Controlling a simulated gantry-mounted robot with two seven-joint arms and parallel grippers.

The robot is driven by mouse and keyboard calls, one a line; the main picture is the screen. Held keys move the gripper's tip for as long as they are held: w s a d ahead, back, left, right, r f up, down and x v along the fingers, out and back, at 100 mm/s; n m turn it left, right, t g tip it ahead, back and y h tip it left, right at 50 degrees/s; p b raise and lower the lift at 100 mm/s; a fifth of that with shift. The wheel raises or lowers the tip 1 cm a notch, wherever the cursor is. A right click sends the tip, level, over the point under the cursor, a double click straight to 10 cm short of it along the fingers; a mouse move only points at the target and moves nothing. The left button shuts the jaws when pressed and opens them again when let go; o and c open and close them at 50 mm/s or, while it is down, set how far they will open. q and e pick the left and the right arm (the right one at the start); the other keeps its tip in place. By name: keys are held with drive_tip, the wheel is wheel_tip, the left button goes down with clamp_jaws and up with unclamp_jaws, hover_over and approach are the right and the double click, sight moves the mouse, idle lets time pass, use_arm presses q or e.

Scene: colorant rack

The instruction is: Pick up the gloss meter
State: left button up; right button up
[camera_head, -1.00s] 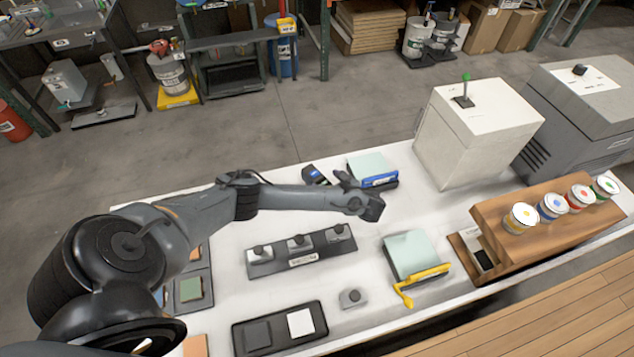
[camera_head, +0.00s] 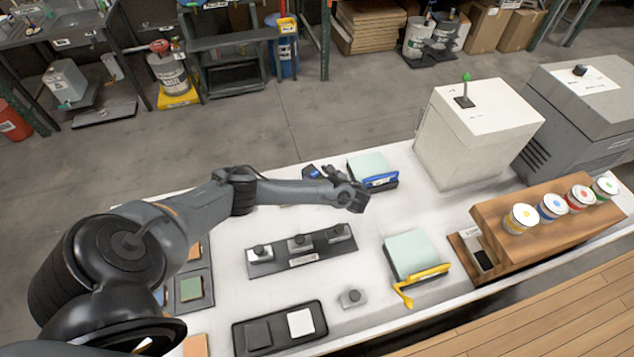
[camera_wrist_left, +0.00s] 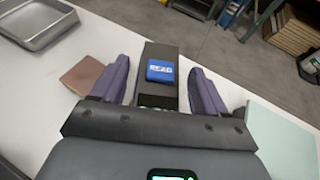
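The gloss meter appears to be the dark, boxy handheld device (camera_head: 312,173) at the back of the white table. In the left wrist view it is the dark body with a blue button marked READ (camera_wrist_left: 161,72). My left gripper (camera_head: 332,173) is beside it in the head view, with the arm partly hiding that area. In the left wrist view my left gripper (camera_wrist_left: 160,68) is open, one finger on each side of the device, with gaps visible on both sides. My right gripper is not in view.
A pale green pad with a blue handle (camera_head: 371,166) lies just right of the device. A black rack with several knobbed pieces (camera_head: 301,260) stands in front. In the wrist view a reddish-brown tile (camera_wrist_left: 83,75) and a metal tray (camera_wrist_left: 35,25) lie to the left.

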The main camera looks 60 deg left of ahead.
use_arm(q)
drive_tip(key=c, duration=1.2)
drive_tip(key=shift+r, duration=0.15)
